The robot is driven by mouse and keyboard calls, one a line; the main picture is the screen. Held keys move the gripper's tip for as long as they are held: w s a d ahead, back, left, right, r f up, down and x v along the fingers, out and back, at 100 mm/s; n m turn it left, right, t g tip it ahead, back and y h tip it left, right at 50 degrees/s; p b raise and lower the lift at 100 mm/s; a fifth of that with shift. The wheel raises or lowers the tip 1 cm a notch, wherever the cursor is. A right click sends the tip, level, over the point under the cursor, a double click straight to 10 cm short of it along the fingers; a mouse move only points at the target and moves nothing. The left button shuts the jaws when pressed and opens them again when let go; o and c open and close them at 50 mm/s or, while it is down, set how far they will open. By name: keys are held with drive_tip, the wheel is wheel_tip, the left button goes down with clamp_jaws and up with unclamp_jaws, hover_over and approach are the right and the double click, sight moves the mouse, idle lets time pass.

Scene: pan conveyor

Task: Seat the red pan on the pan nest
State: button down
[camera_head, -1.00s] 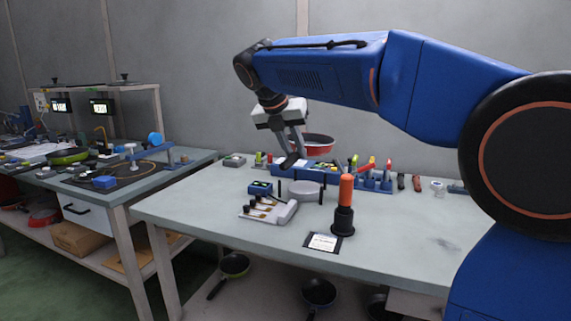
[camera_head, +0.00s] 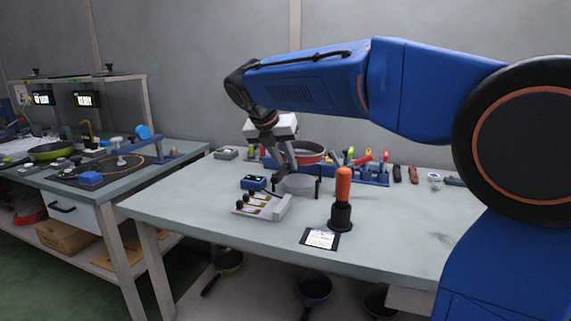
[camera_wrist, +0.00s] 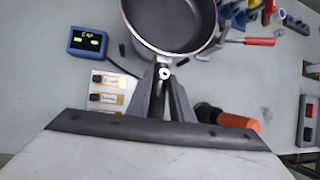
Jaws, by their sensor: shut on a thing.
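The red pan (camera_head: 308,158) is in the air over the back of the pan nest (camera_head: 299,184), a round grey disc with dark upright posts. In the wrist view I look down into the pan's dark inside (camera_wrist: 172,20). My gripper (camera_head: 284,166) is shut on the pan's handle, whose end shows between the fingers (camera_wrist: 163,76) in the wrist view. The pan looks roughly level and close above the posts; I cannot tell whether it touches them. In the wrist view the pan hides most of the nest.
An orange-handled tool (camera_head: 342,190) stands upright in a black holder right of the nest. A small blue display box (camera_head: 254,182) and a tray with labelled pieces (camera_head: 262,206) are at the left. A blue tool rack (camera_head: 372,177) is behind.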

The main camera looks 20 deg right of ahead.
hover_over(285, 197)
drive_tip(key=shift+s+f, duration=0.1)
drive_tip(key=shift+f, duration=2.65)
drive_tip(key=shift+d+r+h, duration=0.1)
drive_tip(key=shift+h, duration=0.2)
drive_tip(key=shift+f, duration=1.1)
drive_tip(key=c, duration=1.5)
unclamp_jaws()
